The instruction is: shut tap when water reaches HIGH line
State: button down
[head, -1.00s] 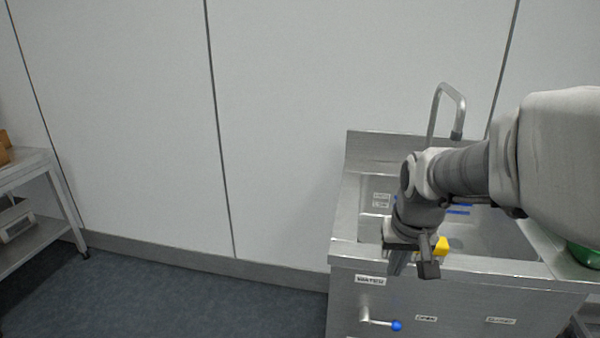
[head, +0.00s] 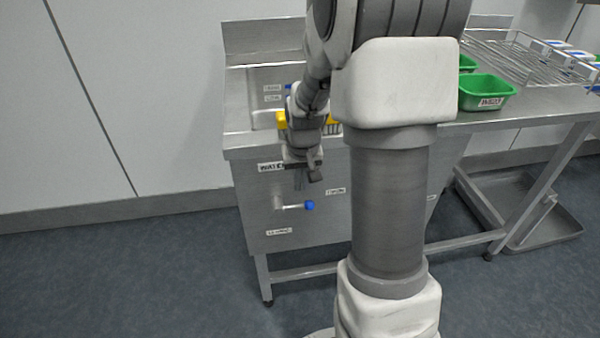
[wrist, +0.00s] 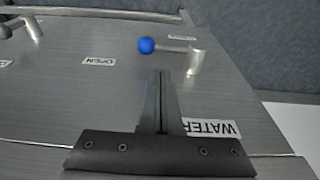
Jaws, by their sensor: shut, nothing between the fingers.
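The water tap's lever (head: 291,207) sticks out from the sink's front panel, with a blue knob (head: 309,205) at its end. It lies about level and points right, toward the OPEN label (head: 335,190). In the wrist view the blue knob (wrist: 146,46) and the silver lever (wrist: 178,48) lie just beyond my fingertips. My gripper (head: 300,187) is shut and empty, pointing down in front of the panel above the lever, apart from it. The sink basin (head: 262,108) is mostly hidden by my arm. I cannot make out the water level or the HIGH line.
The WATER label (wrist: 212,128) is beside my fingers. A second lever (wrist: 34,27) shows at the wrist view's far left. Yellow pieces (head: 282,121) show at the sink rim. A green bin (head: 486,93) and wire rack (head: 500,55) stand right. Floor left is clear.

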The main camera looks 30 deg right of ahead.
aim_at(300, 205)
jog(key=shift+s+a+f+b, duration=0.1)
jog(key=shift+f+b, duration=0.1)
jog(key=shift+f, duration=0.5)
jog(key=shift+s+d+f+b, duration=0.1)
jog(key=shift+s+f+b, duration=0.1)
jog(key=shift+f, duration=0.55)
jog(key=shift+s+a+f+b, duration=0.1)
jog(key=shift+f+b, duration=0.1)
jog(key=shift+f, duration=0.5)
